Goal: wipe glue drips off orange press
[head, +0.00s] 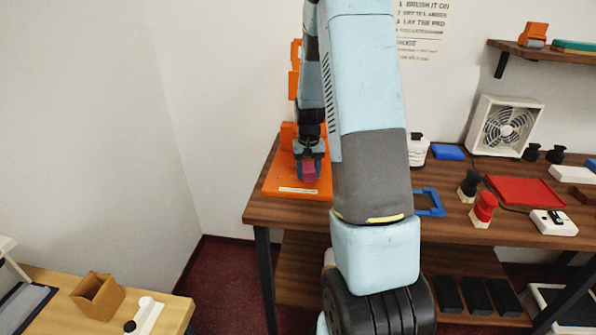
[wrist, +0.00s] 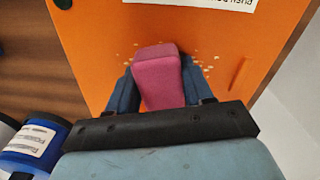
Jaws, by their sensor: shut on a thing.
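The orange press (head: 283,185) stands at the left end of the wooden counter, its upright column partly hidden behind my arm. In the wrist view its flat orange base (wrist: 100,30) fills most of the picture, with small pale glue drips (wrist: 206,68) on both sides of my fingers. My gripper (head: 308,168) is over the base, shut on a pink block-shaped wiper (wrist: 158,75). The wiper also shows in the head view (head: 309,170). I cannot tell whether its far end touches the base. Any drips under it are hidden.
A white bottle (head: 418,152) and a blue frame (head: 430,203) stand right of my arm. Farther right are a red tray (head: 525,191), dark-and-red stampers and a white fan (head: 503,127). A label strip (head: 298,190) lies on the press base's front.

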